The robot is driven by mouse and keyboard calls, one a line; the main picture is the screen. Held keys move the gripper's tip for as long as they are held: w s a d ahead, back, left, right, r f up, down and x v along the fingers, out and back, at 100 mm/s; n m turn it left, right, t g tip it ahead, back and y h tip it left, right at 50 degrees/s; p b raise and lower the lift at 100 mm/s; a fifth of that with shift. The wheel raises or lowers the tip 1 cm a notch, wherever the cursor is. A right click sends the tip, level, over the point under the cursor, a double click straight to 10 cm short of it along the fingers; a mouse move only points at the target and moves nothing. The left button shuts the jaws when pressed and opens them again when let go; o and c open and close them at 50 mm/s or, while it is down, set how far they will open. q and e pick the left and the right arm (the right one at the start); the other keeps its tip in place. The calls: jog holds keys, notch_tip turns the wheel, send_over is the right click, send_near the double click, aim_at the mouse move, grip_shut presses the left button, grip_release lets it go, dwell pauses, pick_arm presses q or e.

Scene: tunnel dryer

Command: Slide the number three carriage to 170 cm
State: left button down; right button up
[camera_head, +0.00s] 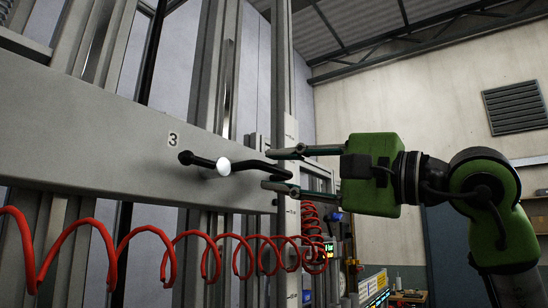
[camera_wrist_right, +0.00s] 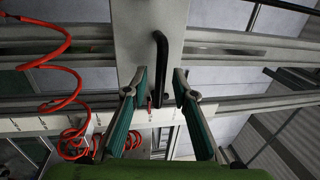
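The number three carriage (camera_head: 80,135) is a wide grey beam across the left of the head view, with a small "3" label (camera_head: 173,139). Near its right end, a black bent handle (camera_head: 250,165) sticks out beside a shiny white round knob (camera_head: 224,167). My right gripper (camera_head: 268,169) has its two fingers apart, one above and one below the handle's end. In the right wrist view, the handle (camera_wrist_right: 160,55) shows in the gap between the fingertips, with room visible on both sides. Whether either finger touches it is unclear. My left gripper is out of view.
A red coiled hose (camera_head: 165,250) hangs below the carriage. A tall grey post (camera_head: 282,80) stands behind the handle. A pale strip with small marks (camera_wrist_right: 40,122) crosses the wrist view; its numbers are unreadable. A small green-lit display (camera_head: 329,250) stands beyond.

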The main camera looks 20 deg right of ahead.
aim_at(253, 198)
jog(key=shift+x, duration=0.85)
grip_shut()
notch_tip(253, 198, down, 5)
jog(key=b, duration=0.3)
jog(key=shift+f+b, duration=0.1)
jog(key=shift+b, duration=0.2)
grip_release()
jog(key=shift+r, duration=0.25)
